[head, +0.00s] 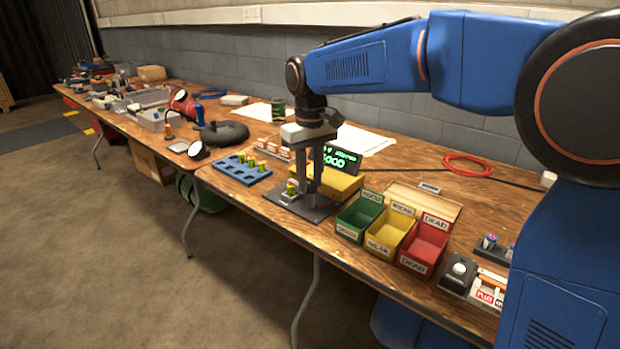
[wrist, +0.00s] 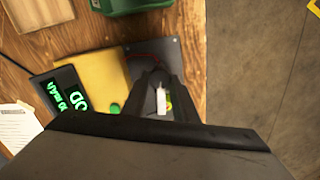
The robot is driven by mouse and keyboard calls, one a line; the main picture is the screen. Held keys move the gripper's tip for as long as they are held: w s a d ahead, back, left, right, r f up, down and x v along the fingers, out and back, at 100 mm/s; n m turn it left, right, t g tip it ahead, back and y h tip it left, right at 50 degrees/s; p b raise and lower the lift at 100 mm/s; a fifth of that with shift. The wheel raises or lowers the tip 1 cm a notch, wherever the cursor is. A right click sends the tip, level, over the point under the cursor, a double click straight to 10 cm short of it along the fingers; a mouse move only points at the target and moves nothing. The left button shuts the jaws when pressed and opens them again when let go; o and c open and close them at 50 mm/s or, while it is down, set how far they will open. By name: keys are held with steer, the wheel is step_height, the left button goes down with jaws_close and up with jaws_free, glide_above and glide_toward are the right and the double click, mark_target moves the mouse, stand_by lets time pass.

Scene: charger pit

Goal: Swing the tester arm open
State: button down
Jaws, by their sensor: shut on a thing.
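The tester has a yellow body (head: 335,182), a dark base plate (head: 308,210) and a display (head: 335,158) with green text that reads GOOD. My gripper (head: 308,196) points down over the base plate. In the wrist view its dark fingers (wrist: 158,84) close around the pale tester arm (wrist: 161,101), and it appears shut on it. A green-yellow battery (head: 292,187) stands at the tester beside my fingers; a little of its yellow-green shows by the right finger in the wrist view (wrist: 169,105). The tester arm's pivot is hidden.
Green (head: 358,218), yellow (head: 390,234) and red (head: 424,246) labelled bins stand right of the tester. A blue rack (head: 241,169) with several batteries is at its left. The table's front edge is close to the base plate.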

mark_target(311, 184)
steer(key=m, duration=0.4)
steer(key=shift+d, duration=0.1)
steer(key=m, duration=0.4)
steer(key=shift+m, duration=0.4)
steer(key=m, duration=0.4)
steer(key=shift+d+r, duration=0.1)
steer(key=shift+m, duration=1.8)
steer(key=c, duration=1.4)
jaws_free()
step_height(311, 184, up, 17)
steer(key=shift+r, duration=0.15)
